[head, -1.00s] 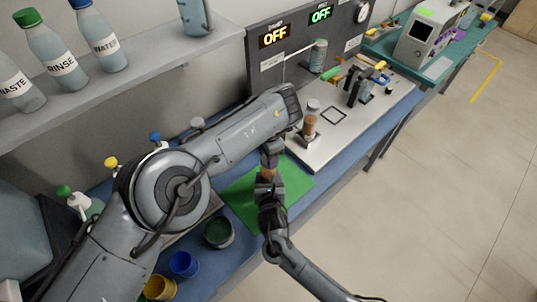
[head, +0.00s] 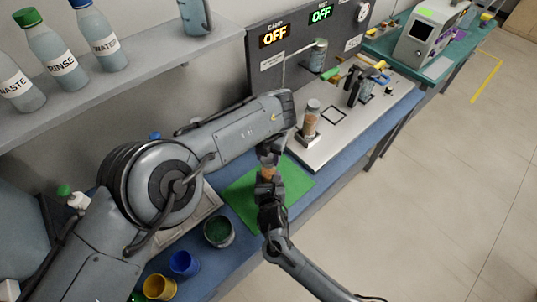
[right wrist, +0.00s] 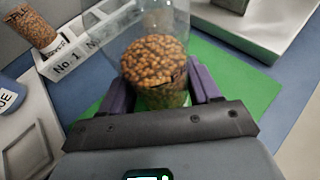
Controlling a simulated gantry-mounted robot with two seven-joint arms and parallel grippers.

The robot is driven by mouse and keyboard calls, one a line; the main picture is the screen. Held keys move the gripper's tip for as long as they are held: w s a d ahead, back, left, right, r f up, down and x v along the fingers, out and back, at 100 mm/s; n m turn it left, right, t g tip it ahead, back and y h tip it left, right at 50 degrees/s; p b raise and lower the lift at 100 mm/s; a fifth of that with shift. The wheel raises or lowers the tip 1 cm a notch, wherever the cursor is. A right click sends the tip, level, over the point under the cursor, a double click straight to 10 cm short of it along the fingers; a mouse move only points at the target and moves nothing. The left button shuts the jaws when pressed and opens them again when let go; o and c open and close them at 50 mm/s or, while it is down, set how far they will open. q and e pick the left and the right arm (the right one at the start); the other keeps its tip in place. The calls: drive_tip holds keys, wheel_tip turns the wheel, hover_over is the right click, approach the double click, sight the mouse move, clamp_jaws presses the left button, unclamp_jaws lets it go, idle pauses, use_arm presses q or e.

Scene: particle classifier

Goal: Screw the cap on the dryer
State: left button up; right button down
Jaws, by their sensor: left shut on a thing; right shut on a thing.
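The dryer, a clear cylinder filled with brown beads, shows best in the right wrist view (right wrist: 155,58). It stands between the purple fingers of my right gripper (right wrist: 162,92), which is shut on it. In the head view my right gripper (head: 268,180) holds the dryer (head: 268,171) over the green mat (head: 295,185). My left gripper (head: 268,156) is shut just above the dryer's top end. The thing in its jaws is too small and covered to make out; the cap cannot be told apart. Whether it touches the dryer is hidden.
A similar bead-filled cylinder (head: 311,118) stands on the white base plate (head: 345,130) of the grey apparatus. A dark green cup (head: 218,233), a blue cup (head: 183,263) and a yellow cup (head: 159,287) stand at the front left. The right of the green mat is clear.

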use_arm(q)
drive_tip(key=m, duration=0.5)
drive_tip(key=shift+m, duration=0.3)
drive_tip(key=o, duration=1.2)
drive_tip(key=shift+o, duration=0.2)
wheel_tip(320, 180, up, 12)
use_arm(e)
drive_tip(key=shift+c, duration=0.8)
unclamp_jaws()
